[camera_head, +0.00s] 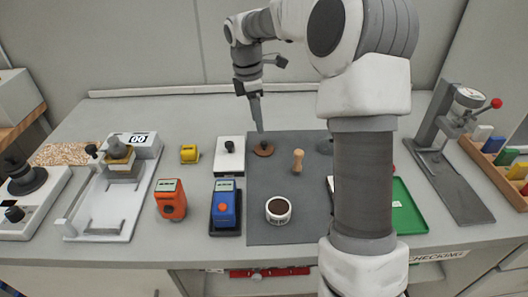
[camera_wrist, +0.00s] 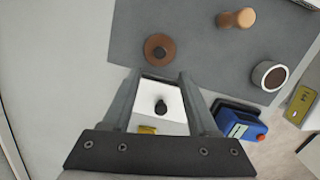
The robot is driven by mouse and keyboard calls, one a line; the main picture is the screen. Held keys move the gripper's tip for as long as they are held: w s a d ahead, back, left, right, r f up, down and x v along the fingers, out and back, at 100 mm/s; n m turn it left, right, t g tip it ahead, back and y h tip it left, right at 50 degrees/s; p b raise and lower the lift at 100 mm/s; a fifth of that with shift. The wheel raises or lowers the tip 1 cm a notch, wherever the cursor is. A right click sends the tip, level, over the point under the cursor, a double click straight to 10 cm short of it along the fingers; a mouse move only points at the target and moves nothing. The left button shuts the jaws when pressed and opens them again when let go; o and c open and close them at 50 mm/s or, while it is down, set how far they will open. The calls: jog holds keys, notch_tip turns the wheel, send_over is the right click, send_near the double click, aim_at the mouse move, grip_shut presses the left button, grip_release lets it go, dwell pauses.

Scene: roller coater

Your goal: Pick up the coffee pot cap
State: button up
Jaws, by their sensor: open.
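A round brown disc with a dark knob, which looks like the coffee pot cap (camera_head: 264,150), lies near the back left edge of the dark grey mat (camera_head: 285,220). In the wrist view the cap (camera_wrist: 153,42) lies just beyond the fingertips, apart from them. My gripper (camera_head: 259,129) points down close above the cap in the head view. In the wrist view my gripper (camera_wrist: 161,77) is open, with nothing held between its fingers. A white plate with a black knob (camera_wrist: 143,100) shows in the gap, farther down on the table.
A wooden tamper-like piece (camera_head: 298,160) and a cup of dark contents (camera_head: 278,210) stand on the mat. The white plate (camera_head: 229,168), a yellow block (camera_head: 189,153), and orange (camera_head: 171,199) and blue (camera_head: 225,208) devices stand left. My arm hides part of the right side.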

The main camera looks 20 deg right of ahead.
aim_at(264, 142)
jog(key=f, duration=0.2)
jog(key=d+f+b, duration=0.1)
jog(key=f, duration=0.2)
jog(key=d+f, duration=0.1)
jog(key=f, duration=0.1)
jog(key=shift+f+b, duration=0.15)
jog(key=shift+b, duration=0.2)
jog(key=shift+a, duration=0.1)
grip_shut()
dwell(1.0)
